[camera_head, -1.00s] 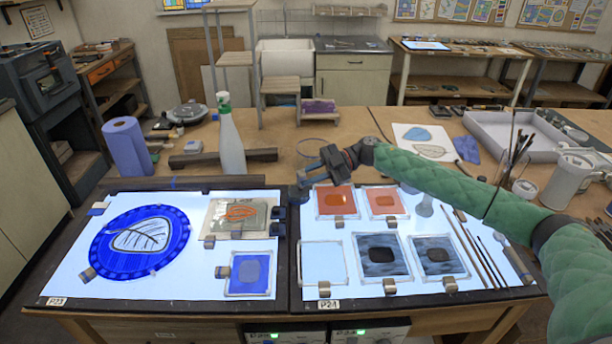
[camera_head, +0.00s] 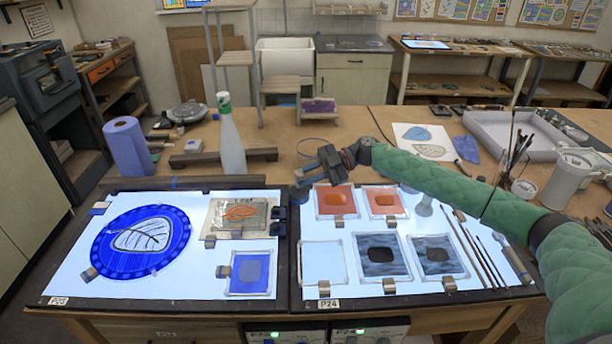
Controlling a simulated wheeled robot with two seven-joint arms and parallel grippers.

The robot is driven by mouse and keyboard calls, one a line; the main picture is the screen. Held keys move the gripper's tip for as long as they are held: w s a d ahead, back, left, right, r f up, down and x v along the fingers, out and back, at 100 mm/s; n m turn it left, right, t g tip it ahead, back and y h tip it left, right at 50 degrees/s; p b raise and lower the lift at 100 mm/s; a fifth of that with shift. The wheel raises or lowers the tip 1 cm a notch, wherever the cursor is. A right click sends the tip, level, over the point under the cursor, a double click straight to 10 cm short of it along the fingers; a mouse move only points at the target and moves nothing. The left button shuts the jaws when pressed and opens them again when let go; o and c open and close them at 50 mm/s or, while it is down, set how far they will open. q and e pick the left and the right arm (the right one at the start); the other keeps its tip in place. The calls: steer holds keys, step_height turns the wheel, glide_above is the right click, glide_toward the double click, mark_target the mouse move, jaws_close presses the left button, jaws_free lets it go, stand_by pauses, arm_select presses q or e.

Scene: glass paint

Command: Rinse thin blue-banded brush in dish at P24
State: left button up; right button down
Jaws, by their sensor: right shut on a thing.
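My right gripper (camera_head: 309,182) is at the back left corner of the P24 light panel (camera_head: 420,288), beside the orange glass tile. It points down and left. It is shut, and what it holds is too small and dark to make out. Several thin brushes (camera_head: 474,247) lie side by side on the right of the panel; no blue band can be told on them. I cannot pick out the rinsing dish; the gripper may hide it. My left gripper is not in view.
Two orange tiles (camera_head: 336,202), two dark tiles (camera_head: 381,255) and a pale tile (camera_head: 323,262) lie on P24. The P23 panel (camera_head: 70,285) holds a blue round glass (camera_head: 110,232). A spray bottle (camera_head: 231,145) stands behind. My green right arm spans the back right of P24.

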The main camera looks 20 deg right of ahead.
steer(key=shift+r, duration=0.1)
step_height(320, 180, up, 8)
steer(key=s+p, duration=0.2)
steer(key=p, duration=0.3)
steer(key=shift+s+a+p, duration=0.15)
steer(key=shift+a+p, duration=0.2)
steer(key=shift+p, duration=0.05)
stand_by(0.5)
stand_by(0.4)
